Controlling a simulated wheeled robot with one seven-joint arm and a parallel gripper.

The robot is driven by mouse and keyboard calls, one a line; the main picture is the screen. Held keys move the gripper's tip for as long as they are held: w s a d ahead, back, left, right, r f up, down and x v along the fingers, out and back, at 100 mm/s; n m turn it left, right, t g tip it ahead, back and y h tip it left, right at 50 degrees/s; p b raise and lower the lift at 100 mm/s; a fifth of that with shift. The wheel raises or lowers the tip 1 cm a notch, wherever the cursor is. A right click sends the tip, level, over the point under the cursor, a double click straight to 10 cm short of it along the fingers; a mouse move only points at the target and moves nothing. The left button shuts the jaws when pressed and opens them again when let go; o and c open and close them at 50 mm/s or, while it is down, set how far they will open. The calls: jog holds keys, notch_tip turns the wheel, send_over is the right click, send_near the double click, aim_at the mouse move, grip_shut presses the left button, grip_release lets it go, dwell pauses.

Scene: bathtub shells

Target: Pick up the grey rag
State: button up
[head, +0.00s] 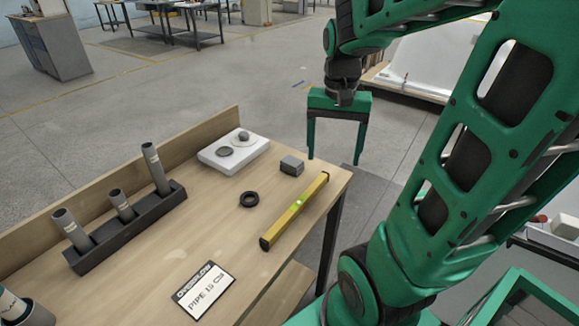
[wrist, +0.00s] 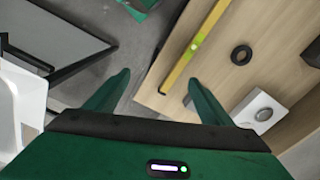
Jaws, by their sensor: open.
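A small dark grey, box-shaped thing (head: 291,165) lies on the table near its far right corner, in the head view. It may be the grey rag folded up; I cannot tell for sure. No other rag-like thing shows. My gripper (head: 335,160) is open and empty, pointing down, and appears just right of the grey thing near the table's corner. In the wrist view my gripper's fingers (wrist: 157,77) are wide apart, one over the table side and one towards the floor. The grey thing is not clearly seen there; the right finger may hide it.
The wooden table (head: 160,250) holds a yellow level (head: 295,211), a black ring (head: 249,199), a white tray (head: 233,150) with round pieces, a dark rack (head: 128,230) with upright grey pipes, and a label card (head: 203,290). A raised board edges its back.

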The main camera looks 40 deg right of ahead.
jog(key=w+d+f+m, duration=0.15)
jog(key=w+m, duration=0.25)
jog(key=w, duration=1.3)
send_over(292, 160)
jog(key=f, duration=0.6)
jog(key=shift+s+d+f, duration=0.15)
jog(key=shift+d, duration=0.1)
jog(key=shift+a+f, duration=0.15)
jog(key=shift+f, duration=1.2)
jog(key=shift+a+f, duration=0.15)
jog(key=shift+f, duration=1.2)
jog(key=c, duration=1.1)
